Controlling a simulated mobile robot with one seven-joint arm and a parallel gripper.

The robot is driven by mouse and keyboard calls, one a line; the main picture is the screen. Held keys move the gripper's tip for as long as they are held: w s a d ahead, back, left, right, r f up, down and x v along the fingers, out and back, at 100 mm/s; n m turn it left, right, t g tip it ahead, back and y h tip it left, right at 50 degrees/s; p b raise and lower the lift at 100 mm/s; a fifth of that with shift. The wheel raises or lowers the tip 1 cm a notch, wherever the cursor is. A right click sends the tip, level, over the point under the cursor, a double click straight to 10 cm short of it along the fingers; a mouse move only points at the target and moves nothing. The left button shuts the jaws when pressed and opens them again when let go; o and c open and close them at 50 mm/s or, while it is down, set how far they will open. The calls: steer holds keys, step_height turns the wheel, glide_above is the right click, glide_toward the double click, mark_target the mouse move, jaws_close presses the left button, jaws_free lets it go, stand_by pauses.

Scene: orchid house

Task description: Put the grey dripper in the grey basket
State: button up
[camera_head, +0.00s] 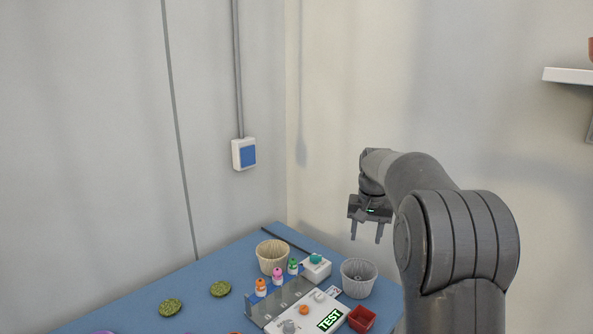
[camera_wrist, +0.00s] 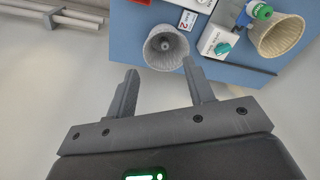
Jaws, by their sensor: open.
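The grey basket (camera_head: 345,281) stands near the right edge of the blue table; it also shows in the wrist view (camera_wrist: 151,58), just beyond my fingertips. A small grey piece with a round end (camera_wrist: 166,46) is inside it and looks like the grey dripper, though its shape is hard to make out. My gripper (camera_head: 366,239) is open and empty, raised above the basket. Its two fingers are spread apart in the wrist view (camera_wrist: 160,70), with nothing between them.
A cream basket (camera_head: 272,256) stands left of the grey one. Orange, pink and green-capped bottles stand in a rack (camera_head: 277,300). A test panel (camera_head: 303,312), a teal-knobbed box (camera_head: 316,268) and a red tray (camera_head: 362,319) are close by. Green round pads (camera_head: 171,308) lie at left.

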steer(key=s+a+r+n+t, duration=0.15)
steer(key=s+r, duration=0.25)
steer(key=s, duration=0.6)
steer(key=s+a+r+t, duration=0.1)
steer(key=s+a+r, duration=0.15)
steer(key=s, duration=0.85)
steer(key=s+f+t, duration=0.1)
steer(key=s+f, duration=0.1)
steer(key=s, duration=0.6)
steer(key=s+f+n, duration=0.1)
steer(key=s+f, duration=0.1)
steer(key=s, duration=0.7)
steer(key=shift+a+f+t, duration=0.35)
steer(key=shift+f, duration=0.05)
